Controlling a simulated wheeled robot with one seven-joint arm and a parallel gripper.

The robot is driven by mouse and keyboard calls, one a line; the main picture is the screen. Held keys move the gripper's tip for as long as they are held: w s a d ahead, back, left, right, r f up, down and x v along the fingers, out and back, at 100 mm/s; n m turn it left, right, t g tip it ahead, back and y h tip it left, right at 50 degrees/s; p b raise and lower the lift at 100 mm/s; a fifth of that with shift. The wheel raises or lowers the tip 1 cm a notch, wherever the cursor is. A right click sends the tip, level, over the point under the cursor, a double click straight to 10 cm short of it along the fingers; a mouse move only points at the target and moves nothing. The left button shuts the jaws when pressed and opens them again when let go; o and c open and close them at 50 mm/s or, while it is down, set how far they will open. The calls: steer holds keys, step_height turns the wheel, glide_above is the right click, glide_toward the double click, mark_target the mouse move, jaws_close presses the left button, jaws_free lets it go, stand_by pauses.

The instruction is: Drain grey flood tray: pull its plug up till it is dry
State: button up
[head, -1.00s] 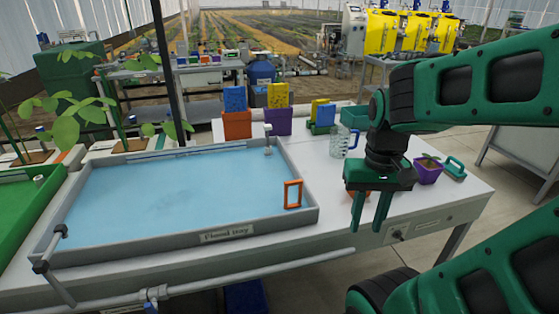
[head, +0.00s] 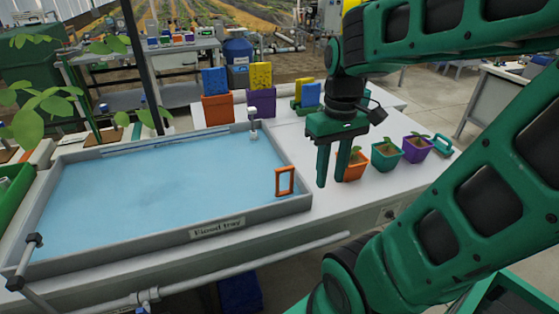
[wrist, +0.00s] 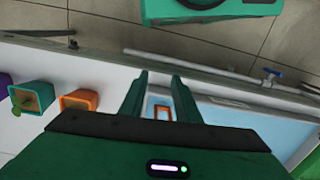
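The grey flood tray (head: 160,243) sits on the white bench, full of blue water (head: 150,185). Its front wall bears a "Flood tray" label (head: 217,229). An orange rectangular loop handle (head: 285,181) stands upright in the tray's front right corner; the plug under it is hidden. The handle also shows in the wrist view (wrist: 162,113), beyond my fingertips. My gripper (head: 336,180) points down, open and empty, to the right of the tray and apart from the handle. In the wrist view my two fingers (wrist: 160,78) stand apart with nothing between them.
Seedling pots in orange (head: 355,167), teal (head: 386,155) and purple (head: 416,148) stand just right of my gripper. A white-topped fitting (head: 252,120) rises at the tray's back right corner. Orange and purple boxes (head: 217,109) stand behind. A white pipe (head: 240,270) runs along the bench front.

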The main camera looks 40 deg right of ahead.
steer(key=w+r+n+g, duration=0.2)
steer(key=w+r+n, duration=0.1)
steer(key=w+n, duration=1.5)
steer(key=w+x, duration=0.1)
steer(key=x, duration=0.8)
steer(key=shift+f+m, duration=0.4)
steer(key=shift+f, duration=0.05)
steer(key=shift+a, duration=0.15)
jaws_close()
